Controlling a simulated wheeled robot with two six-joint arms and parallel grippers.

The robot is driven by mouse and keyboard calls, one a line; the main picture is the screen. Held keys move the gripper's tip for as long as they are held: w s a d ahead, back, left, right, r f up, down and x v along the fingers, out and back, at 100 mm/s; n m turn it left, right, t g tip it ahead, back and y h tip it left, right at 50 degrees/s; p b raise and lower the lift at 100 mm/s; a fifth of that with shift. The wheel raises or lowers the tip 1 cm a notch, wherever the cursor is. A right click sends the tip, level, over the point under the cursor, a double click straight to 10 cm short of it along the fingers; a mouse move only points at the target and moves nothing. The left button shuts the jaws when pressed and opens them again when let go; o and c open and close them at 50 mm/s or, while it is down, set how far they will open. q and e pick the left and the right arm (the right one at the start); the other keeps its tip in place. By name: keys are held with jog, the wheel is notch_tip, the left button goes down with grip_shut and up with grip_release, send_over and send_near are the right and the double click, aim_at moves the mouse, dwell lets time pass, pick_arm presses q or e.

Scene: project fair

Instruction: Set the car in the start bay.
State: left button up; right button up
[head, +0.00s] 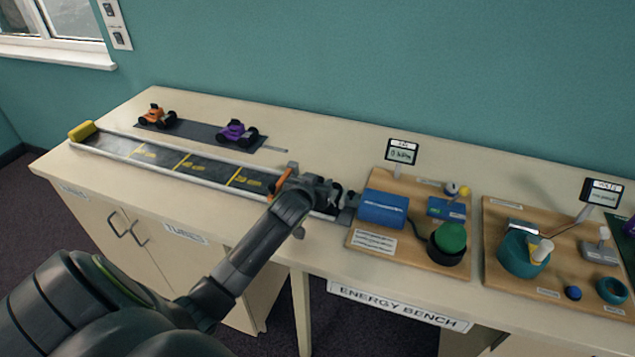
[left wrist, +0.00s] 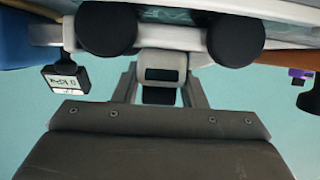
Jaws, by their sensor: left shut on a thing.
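My left gripper (head: 318,190) is at the right end of the long dark track (head: 208,170), close to the blue cylinder (head: 383,208). It is shut on a car, which the gripper mostly hides in the head view. In the left wrist view the car's black wheels (left wrist: 236,38) show on both sides of the gripper (left wrist: 160,78), under a pale body. The start bay seems to be at this track end, largely covered by the gripper. I cannot tell whether the car touches the track. My right gripper is not in view.
An orange part (head: 280,182) stands by the track beside the gripper. An orange car (head: 156,116) and a purple car (head: 237,132) are on a dark strip behind. A green button (head: 451,236) and a small display (head: 401,152) share the board on the right.

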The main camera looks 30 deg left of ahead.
pick_arm(q)
jog(key=shift+s+f, duration=0.2)
jog(key=shift+f, duration=0.4)
jog(key=o, duration=1)
jog(key=shift+w+a+f, duration=0.1)
jog(key=shift+a, duration=0.05)
jog(key=shift+o, duration=0.2)
jog(key=shift+w+r, duration=0.15)
jog(key=shift+r, duration=0.7)
jog(key=shift+s+d, duration=0.2)
jog(key=shift+s, duration=0.2)
jog(key=v, duration=1.1)
jog(key=shift+r, duration=0.15)
jog(key=shift+s, duration=0.1)
